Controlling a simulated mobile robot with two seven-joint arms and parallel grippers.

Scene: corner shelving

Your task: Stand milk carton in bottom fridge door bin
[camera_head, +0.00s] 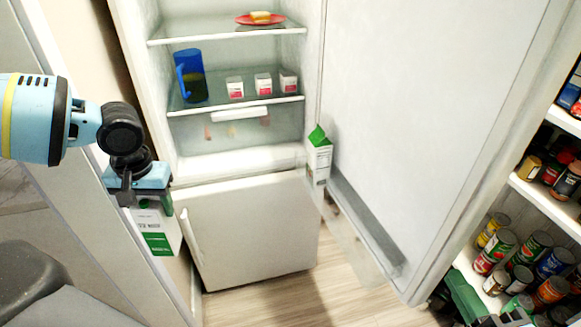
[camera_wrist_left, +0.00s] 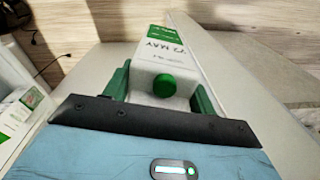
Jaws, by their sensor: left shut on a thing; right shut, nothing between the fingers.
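My left gripper (camera_head: 146,190) is shut on a white and green milk carton (camera_head: 154,230), held in the air left of the open fridge. In the left wrist view the held carton (camera_wrist_left: 160,55) shows its green cap between the green fingers. The fridge door (camera_head: 420,110) stands open to the right. A low door bin (camera_head: 365,225) runs along its bottom. Another white carton with a green top (camera_head: 318,163) stands upright at the bin's far end. My right gripper (camera_head: 485,305) is partly in view at the bottom right, shut and empty.
A closed lower drawer front (camera_head: 250,230) is below. Shelves of cans (camera_head: 535,245) stand at right. The bin's near part looks clear.

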